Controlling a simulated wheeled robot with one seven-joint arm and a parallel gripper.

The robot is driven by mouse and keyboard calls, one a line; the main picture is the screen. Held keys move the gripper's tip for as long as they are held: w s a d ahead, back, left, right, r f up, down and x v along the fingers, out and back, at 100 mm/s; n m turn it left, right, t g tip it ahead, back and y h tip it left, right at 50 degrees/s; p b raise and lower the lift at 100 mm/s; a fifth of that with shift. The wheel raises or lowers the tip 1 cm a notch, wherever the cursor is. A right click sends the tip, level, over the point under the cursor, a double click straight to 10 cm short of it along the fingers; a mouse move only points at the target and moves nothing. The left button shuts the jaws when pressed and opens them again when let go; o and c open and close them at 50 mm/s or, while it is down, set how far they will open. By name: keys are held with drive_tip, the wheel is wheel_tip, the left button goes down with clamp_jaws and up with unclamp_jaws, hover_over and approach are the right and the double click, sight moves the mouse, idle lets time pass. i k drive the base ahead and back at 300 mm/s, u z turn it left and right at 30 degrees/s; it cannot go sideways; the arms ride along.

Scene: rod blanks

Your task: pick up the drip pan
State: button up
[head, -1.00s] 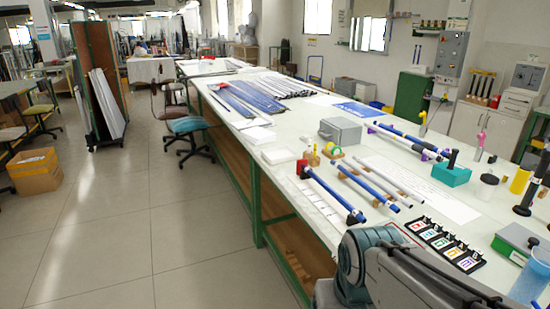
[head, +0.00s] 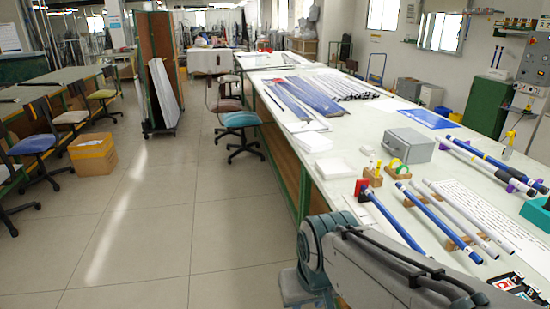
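I cannot pick out a drip pan for sure in the head view. A flat blue sheet-like thing (head: 428,117) lies on the long worktable (head: 325,205), but I cannot tell that it is a pan. My grey and teal arm crosses the bottom right of the view. My gripper is outside the picture, so its state and its place relative to anything are hidden.
The worktable holds blue and white rods (head: 448,228), a grey metal box (head: 408,145), and bundles of long blanks (head: 303,97). A cardboard box (head: 93,154), a teal chair (head: 240,120) and a wheeled panel rack (head: 158,90) stand on the floor.

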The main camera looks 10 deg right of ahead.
sight(335, 167)
drive_tip(key=u, duration=0.35)
drive_tip(key=i, duration=1.6)
drive_tip(key=z, duration=0.55)
drive_tip(key=i, duration=1.35)
drive_tip(key=z, duration=1.05)
drive_tip(key=i, duration=0.3)
drive_tip(key=z, duration=0.15)
